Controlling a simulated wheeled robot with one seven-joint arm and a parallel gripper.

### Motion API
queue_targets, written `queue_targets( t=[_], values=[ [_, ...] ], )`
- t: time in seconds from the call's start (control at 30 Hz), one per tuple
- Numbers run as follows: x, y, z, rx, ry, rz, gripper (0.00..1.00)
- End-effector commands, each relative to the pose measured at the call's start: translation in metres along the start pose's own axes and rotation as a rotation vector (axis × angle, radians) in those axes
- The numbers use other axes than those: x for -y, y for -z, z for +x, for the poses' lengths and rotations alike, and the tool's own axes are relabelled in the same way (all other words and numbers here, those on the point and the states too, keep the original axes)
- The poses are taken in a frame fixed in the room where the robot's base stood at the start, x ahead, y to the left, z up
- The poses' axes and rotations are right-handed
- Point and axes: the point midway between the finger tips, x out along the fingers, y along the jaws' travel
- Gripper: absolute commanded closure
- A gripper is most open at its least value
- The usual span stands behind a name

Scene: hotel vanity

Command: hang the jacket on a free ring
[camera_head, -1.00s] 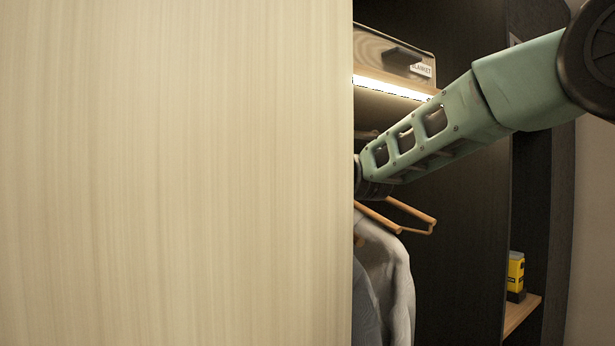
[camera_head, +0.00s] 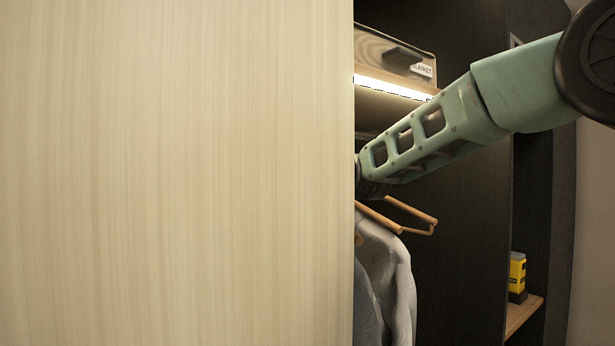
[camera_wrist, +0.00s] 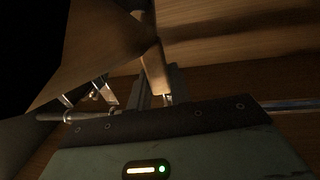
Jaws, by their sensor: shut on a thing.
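A grey jacket (camera_head: 394,272) hangs inside the open wardrobe in the head view, its left part hidden by a pale wood panel. Wooden hanger arms (camera_head: 408,212) show above it, just below my wrist. My gripper is hidden behind the panel in that view. In the dark wrist view my gripper (camera_wrist: 158,88) is shut on a wooden piece (camera_wrist: 151,62), which looks like part of the jacket's hanger. A metal rail (camera_wrist: 285,105) runs behind my gripper, with small metal fittings (camera_wrist: 103,93) on its left part. I cannot tell which rings are free.
The pale wood panel (camera_head: 180,170) fills the left of the head view. A lit shelf (camera_head: 395,88) above carries a box labelled blanket (camera_head: 420,69). A yellow item (camera_head: 516,272) stands on a low shelf (camera_head: 524,312) at right. Dark wall space lies right of the jacket.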

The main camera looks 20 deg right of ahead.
Motion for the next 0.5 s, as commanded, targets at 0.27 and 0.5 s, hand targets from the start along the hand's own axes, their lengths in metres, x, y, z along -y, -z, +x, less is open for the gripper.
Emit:
queue_targets(
  t=[0.27, 0.5],
  values=[
    [0.0006, 0.0028, 0.0043, -0.005, 0.000, 0.001, 1.00],
    [0.0012, 0.0028, 0.0084, -0.005, 0.000, 0.000, 1.00]
  ],
)
